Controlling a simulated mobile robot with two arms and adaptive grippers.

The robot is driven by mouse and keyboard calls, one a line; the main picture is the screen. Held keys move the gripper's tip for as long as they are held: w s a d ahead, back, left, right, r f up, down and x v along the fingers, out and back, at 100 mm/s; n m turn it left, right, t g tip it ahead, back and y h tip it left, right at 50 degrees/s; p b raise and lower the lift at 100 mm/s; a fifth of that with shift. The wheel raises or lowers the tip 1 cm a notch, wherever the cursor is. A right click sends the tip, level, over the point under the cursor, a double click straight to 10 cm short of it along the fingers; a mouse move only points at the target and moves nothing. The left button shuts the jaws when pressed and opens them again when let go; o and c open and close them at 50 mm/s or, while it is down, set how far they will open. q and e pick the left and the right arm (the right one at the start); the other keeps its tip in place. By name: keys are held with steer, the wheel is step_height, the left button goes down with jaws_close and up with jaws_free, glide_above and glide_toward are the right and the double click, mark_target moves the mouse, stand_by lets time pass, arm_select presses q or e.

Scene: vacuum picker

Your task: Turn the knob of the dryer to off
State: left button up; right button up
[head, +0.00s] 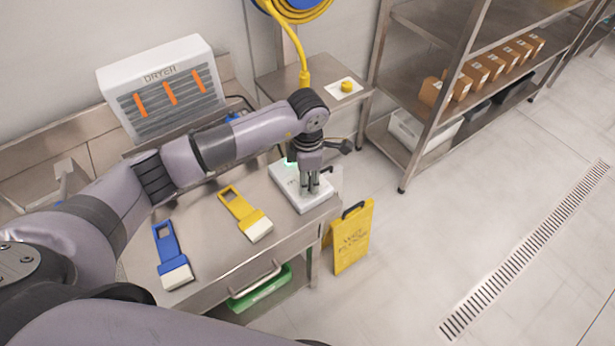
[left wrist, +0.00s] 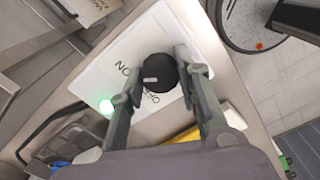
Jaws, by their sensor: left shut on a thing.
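The dryer (head: 160,118), a white housing with orange strips on grey slats, stands at the back of the steel table. Its white control box (head: 287,188) lies at the table's right end. In the left wrist view, the round black knob (left wrist: 161,70) with a short pale mark sits on the box (left wrist: 102,72), beside ON and OFF lettering it partly hides. The mark points left in that view. A green light (left wrist: 106,106) glows on the box. My left gripper (head: 310,190) points down over the box; its fingers (left wrist: 160,75) are shut on the knob from both sides. My right gripper is out of view.
A yellow scraper (head: 238,205) and a blue one (head: 166,246) lie on the table, left of the control box. A yellow wet-floor sign (head: 352,240) stands at the table's right end. A side table with a yellow button (head: 347,86) and steel shelving stand behind.

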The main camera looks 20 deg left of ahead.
arm_select(q)
steer(key=shift+c, duration=1.2)
steer(key=shift+f+n+b, duration=0.15)
steer(key=shift+n+b, duration=0.7)
steer(key=shift+n, duration=0.45)
steer(key=n+b, duration=0.2)
steer(key=n, duration=0.2)
steer(key=n+b, duration=0.1)
steer(key=n, duration=0.3)
steer(key=shift+b, duration=0.3)
steer(key=shift+n+b, duration=0.45)
steer(key=shift+n, duration=1.15)
steer(key=o, duration=1.1)
